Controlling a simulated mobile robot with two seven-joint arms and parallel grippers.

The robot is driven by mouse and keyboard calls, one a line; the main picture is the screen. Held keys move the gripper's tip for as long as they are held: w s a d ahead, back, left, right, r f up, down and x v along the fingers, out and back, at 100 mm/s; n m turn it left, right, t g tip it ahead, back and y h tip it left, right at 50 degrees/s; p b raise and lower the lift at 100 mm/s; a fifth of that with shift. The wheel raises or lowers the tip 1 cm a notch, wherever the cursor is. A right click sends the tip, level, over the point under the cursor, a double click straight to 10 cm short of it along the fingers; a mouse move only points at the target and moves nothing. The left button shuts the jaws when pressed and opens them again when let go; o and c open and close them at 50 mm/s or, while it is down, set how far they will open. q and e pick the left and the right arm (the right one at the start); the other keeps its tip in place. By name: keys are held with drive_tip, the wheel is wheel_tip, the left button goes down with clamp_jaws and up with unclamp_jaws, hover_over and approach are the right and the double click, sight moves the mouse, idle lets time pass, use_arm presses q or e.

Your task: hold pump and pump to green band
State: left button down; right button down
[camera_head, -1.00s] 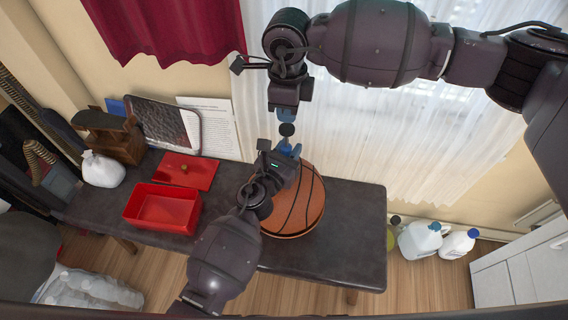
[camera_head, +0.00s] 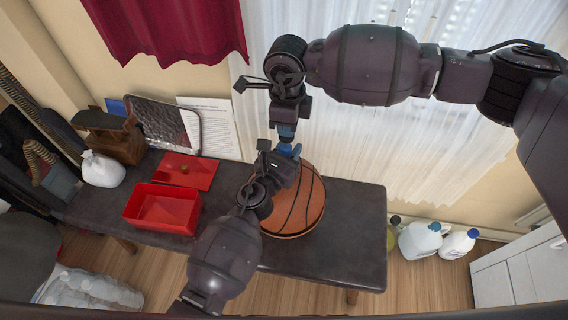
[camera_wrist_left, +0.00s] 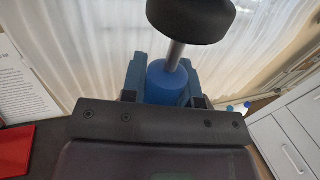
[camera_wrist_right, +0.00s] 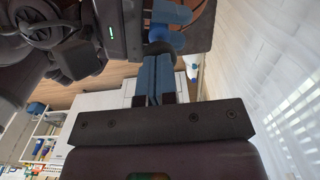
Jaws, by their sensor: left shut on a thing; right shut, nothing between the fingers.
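My left gripper (camera_head: 290,152) is shut on the blue pump body (camera_wrist_left: 166,84), above the basketball (camera_head: 306,200). In the left wrist view a grey rod (camera_wrist_left: 176,54) rises from the body to a black rounded handle (camera_wrist_left: 192,18). My right gripper (camera_head: 286,132) is shut and empty, fingers pointing down, just above the left gripper. Its closed blue fingers (camera_wrist_right: 156,78) show in the right wrist view. The handle is hidden in the head view, so contact with the right fingers cannot be told. No green band is visible.
The basketball rests on a dark table (camera_head: 350,230). A red open box (camera_head: 150,226) and red lid (camera_head: 208,180) lie to the left, with a white bag (camera_head: 103,170) beyond. White jugs (camera_head: 420,241) stand on the floor at right. The table's right end is clear.

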drive_tip(key=shift+f, duration=0.95)
drive_tip(key=shift+r, duration=3.25)
drive_tip(key=shift+f, duration=0.1)
